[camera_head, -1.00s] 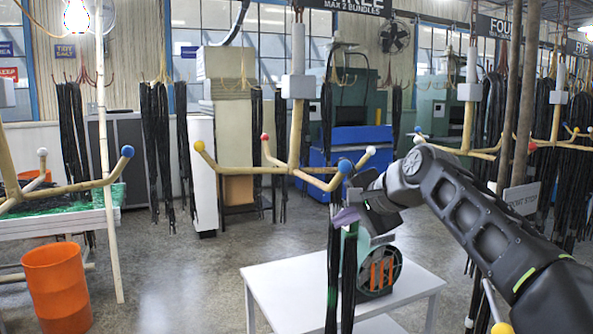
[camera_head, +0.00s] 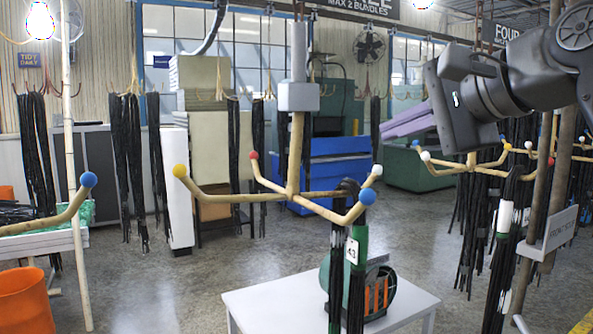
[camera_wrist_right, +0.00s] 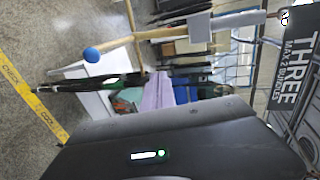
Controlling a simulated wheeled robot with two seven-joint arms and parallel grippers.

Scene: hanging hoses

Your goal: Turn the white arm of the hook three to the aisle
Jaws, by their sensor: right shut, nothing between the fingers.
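Hook three (camera_head: 293,160) hangs at centre in the head view, with arms tipped yellow (camera_head: 180,171), red (camera_head: 254,155), white (camera_head: 376,170) and blue (camera_head: 367,196). The white arm points right, just behind the blue one. A black hose bundle (camera_head: 340,270) with a green band and a tag 43 (camera_head: 352,251) hangs from the blue arm. My right gripper (camera_head: 388,130) is shut and empty, its purple fingers above and right of the white tip, apart from it. The blue tip also shows in the right wrist view (camera_wrist_right: 92,54). My left gripper is out of view.
A white table (camera_head: 260,300) with a green round machine (camera_head: 375,290) stands below the hook. Hook four (camera_head: 470,165) and dark posts (camera_head: 535,190) with hoses stand at right. An orange bin (camera_head: 25,295) and a pale pole (camera_head: 75,200) are at left.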

